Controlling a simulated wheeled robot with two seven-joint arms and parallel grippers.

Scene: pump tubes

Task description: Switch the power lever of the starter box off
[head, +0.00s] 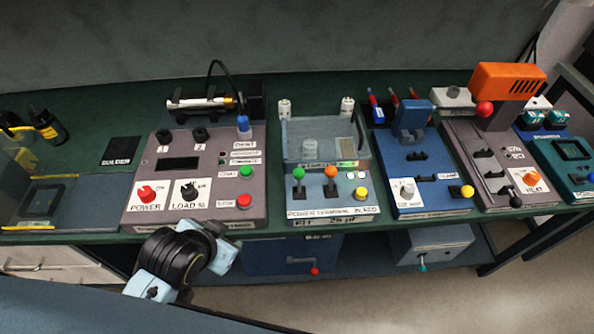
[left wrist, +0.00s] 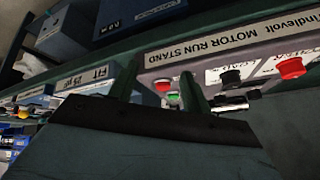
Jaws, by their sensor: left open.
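No label that I can read says starter box, so I cannot tell for sure which unit it is. Under the bench, in the head view, a dark blue box (head: 270,258) has a lever with a red ball knob (head: 314,271) hanging at its lower front. To its right a grey box (head: 447,240) has a lever with a teal tip (head: 422,267). My left gripper (head: 221,242) is open and empty, left of the blue box, at the bench's front edge below the motor run stand. In the left wrist view its fingers (left wrist: 158,88) stand apart before the stand. My right gripper is not in view.
The motor run stand (head: 250,160) with red and black knobs stands on the green bench above my gripper. A capacitor unit (head: 335,207), a blue clamp unit (head: 430,200) and a heat unit (head: 540,196) stand to its right. Free floor shows at lower right.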

